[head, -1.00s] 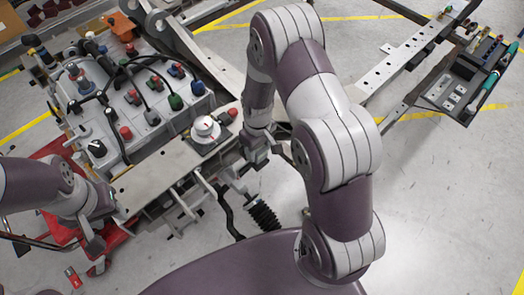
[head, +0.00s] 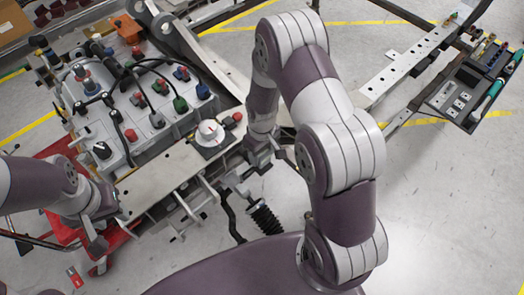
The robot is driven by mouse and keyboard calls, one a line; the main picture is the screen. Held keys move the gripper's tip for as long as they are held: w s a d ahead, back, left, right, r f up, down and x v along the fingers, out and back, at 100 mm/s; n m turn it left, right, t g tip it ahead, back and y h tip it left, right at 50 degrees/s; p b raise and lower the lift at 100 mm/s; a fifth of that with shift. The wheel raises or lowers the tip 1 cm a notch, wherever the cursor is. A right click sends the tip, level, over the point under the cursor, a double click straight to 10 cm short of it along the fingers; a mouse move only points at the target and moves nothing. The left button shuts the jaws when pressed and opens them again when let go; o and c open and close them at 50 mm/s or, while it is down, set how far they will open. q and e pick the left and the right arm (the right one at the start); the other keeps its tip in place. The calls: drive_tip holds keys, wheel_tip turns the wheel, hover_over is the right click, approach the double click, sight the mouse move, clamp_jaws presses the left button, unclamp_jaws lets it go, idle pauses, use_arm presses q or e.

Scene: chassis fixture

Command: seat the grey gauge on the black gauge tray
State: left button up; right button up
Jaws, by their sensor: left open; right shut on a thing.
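A round whitish-grey dial with a red mark (head: 210,132), which looks like the gauge, is on a dark square plate (head: 213,152) on the flat ledge of the chassis fixture. The plate looks like the gauge tray, but I cannot tell whether the dial is fully seated. My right gripper (head: 259,160) points down just right of the ledge, apart from the dial. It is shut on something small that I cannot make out. My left gripper (head: 97,246) is open at the lower left, near the fixture's left end.
An engine-like block (head: 130,100) with hoses and coloured caps fills the left. A red knob (head: 237,117) is close to the dial. A black spring (head: 264,219) stands below my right gripper.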

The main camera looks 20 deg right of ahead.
drive_tip(key=shift+r, duration=0.1)
drive_tip(key=shift+f, duration=0.2)
idle(0.4)
drive_tip(key=shift+f+b, duration=0.85)
drive_tip(key=shift+f, duration=0.35)
drive_tip(key=o, duration=1.4)
drive_tip(key=shift+c, duration=0.2)
wheel_tip(320, 180, up, 7)
drive_tip(key=p, duration=0.6)
drive_tip(key=shift+r, duration=0.1)
